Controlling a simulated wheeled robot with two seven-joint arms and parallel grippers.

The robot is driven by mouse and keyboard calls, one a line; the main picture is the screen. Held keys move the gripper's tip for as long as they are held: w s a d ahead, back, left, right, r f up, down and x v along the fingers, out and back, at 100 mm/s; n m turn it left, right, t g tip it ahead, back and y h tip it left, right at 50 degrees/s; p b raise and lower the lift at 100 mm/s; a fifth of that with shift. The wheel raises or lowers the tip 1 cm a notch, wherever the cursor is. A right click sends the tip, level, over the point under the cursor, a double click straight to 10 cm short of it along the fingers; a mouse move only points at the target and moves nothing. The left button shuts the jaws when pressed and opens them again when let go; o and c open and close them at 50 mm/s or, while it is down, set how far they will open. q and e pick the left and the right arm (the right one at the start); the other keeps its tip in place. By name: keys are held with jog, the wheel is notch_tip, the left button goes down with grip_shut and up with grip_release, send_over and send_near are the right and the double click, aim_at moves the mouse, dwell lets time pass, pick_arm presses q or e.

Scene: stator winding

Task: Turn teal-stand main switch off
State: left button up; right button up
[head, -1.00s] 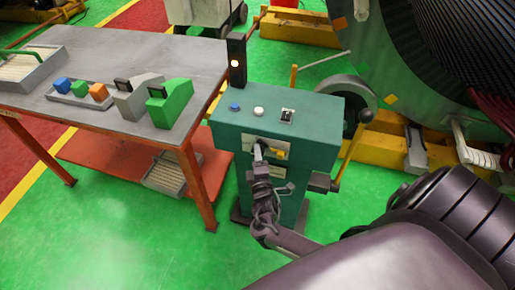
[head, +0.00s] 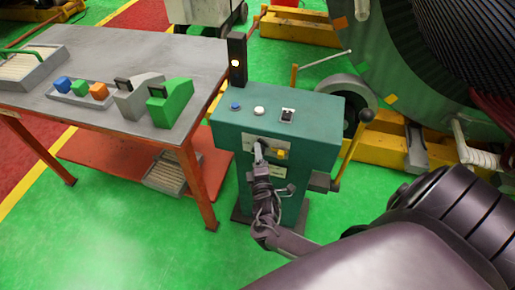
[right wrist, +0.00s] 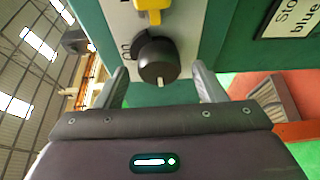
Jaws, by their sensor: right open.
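The teal stand (head: 300,108) stands in the middle of the head view, with a blue button, a white button and a small black switch on its top. Its front plate carries a yellow part (head: 281,153), which also shows at the top of the right wrist view (right wrist: 152,8). Below it in the right wrist view is a round black knob (right wrist: 158,62) with a pale mark pointing down in the picture. My right gripper (right wrist: 160,85) is open, with one finger on each side of the knob and gaps visible. In the head view my right gripper (head: 259,152) covers the knob. My left gripper is out of view.
A grey table (head: 60,120) at left holds a tray of coloured blocks and grey and green blocks. A dark post with a lit lamp (head: 236,62) stands behind the stand. A lever (head: 352,150) rises at its right. Green floor is clear in front.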

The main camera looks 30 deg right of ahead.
jog(key=v, duration=0.7)
jog(key=shift+s, duration=0.15)
